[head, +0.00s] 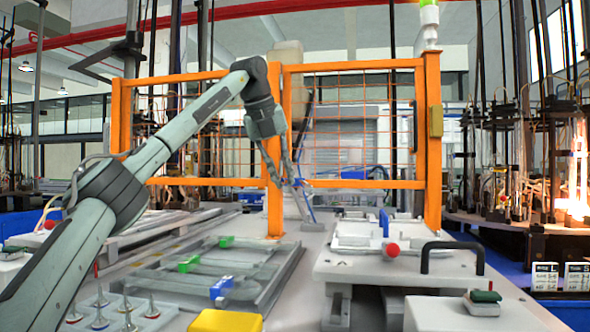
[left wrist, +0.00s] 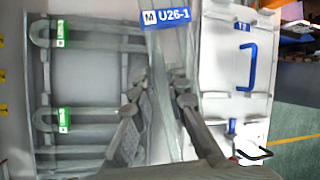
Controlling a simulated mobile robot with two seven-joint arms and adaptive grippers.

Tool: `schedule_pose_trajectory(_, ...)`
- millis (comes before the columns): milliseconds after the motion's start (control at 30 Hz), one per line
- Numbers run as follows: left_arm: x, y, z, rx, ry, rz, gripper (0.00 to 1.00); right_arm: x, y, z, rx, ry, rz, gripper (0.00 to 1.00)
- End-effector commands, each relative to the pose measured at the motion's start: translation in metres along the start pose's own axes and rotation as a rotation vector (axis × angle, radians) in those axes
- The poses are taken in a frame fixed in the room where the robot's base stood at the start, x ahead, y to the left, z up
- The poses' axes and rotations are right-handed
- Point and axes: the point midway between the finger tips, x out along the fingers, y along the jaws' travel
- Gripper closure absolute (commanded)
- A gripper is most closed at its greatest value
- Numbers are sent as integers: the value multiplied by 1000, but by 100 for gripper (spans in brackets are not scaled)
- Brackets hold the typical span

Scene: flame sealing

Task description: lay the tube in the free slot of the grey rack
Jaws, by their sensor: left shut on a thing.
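My left gripper (head: 292,183) is raised above the far part of the table, beyond the grey rack (head: 272,287). In the left wrist view its fingers (left wrist: 156,100) are closed on a pale, clear tube (left wrist: 158,48) with a blue "M U26-1" tag. The tube hangs clear of the rack, near its right side in that view. The rack (left wrist: 47,82) holds two U-bent tubes with green tags, one (left wrist: 85,38) at the top and one (left wrist: 85,126) lower, with an open stretch between them. A blue tag (head: 222,287) shows at the rack's near side. My right gripper is out of view.
A white bench unit (head: 350,268) with a red ball (head: 391,249) and a black handle (head: 450,245) stands right of the rack. A yellow block (head: 225,321) is in front. A peg stand (head: 120,312) is at front left. An orange fence (head: 432,140) rises behind.

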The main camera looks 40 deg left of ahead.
Motion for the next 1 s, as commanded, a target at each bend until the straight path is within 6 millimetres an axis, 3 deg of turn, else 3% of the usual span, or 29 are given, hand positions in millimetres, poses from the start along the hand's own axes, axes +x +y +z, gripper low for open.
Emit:
schedule_pose_trajectory(600, 34, 102, -14, -900, -321, 377, 100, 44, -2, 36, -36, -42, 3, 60)
schedule_pose_trajectory(800, 40, 123, -20, -1097, -389, 456, 100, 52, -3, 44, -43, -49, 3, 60)
schedule_pose_trajectory(1000, 44, 131, -23, -1161, -411, 480, 100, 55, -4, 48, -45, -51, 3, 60)
